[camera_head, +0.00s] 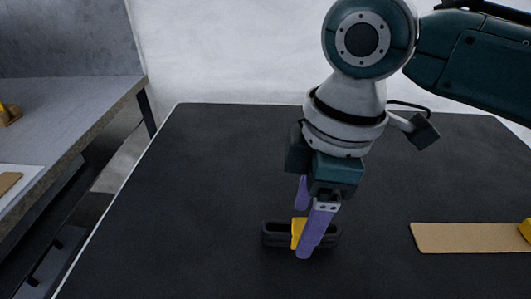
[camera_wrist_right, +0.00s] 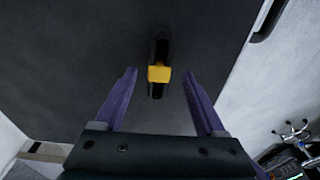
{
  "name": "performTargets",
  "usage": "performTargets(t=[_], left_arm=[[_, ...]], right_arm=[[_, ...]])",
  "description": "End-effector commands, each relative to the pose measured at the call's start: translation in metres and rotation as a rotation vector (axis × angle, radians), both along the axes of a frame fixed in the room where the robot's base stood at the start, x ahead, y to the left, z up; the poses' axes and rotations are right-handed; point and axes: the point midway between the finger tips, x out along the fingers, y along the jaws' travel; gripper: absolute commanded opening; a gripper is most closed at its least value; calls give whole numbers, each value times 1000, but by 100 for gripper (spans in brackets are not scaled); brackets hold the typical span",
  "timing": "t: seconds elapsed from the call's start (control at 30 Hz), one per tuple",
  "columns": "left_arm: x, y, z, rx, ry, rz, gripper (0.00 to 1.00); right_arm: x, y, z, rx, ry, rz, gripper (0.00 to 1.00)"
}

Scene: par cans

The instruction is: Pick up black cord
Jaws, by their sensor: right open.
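The black cord (camera_head: 275,234) is a bundled dark loop with a yellow band (camera_head: 298,232) around its middle. It lies on the black table top (camera_head: 200,180). In the right wrist view the cord (camera_wrist_right: 161,48) and its yellow band (camera_wrist_right: 159,73) show ahead of the fingertips, between their lines. My right gripper (camera_head: 304,222) has purple fingers and is open. It points down at the cord, and one finger hides part of the cord in the head view. In the wrist view the open fingers (camera_wrist_right: 160,76) hold nothing. My left gripper is not in view.
A tan board (camera_head: 465,238) lies to the right on the black table, with a yellow object (camera_head: 526,230) at its right end. A grey bench (camera_head: 70,115) stands at the left, across a gap. The table's left part is clear.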

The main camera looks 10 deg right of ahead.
Motion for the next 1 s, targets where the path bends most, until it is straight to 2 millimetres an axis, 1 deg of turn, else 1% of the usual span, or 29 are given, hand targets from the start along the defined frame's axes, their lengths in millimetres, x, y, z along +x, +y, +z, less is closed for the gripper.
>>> performTargets(t=[0.03,0.13,0.23,0.43,1.0], left_arm=[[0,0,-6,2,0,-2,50],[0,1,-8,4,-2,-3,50],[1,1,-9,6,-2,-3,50],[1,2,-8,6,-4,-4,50],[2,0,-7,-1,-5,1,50]], right_arm=[[0,1,-11,0,2,-1,72],[1,2,-22,0,1,-1,72],[1,3,-25,0,-1,0,72],[1,2,-24,0,-1,0,71],[1,2,-24,0,-1,0,7]])
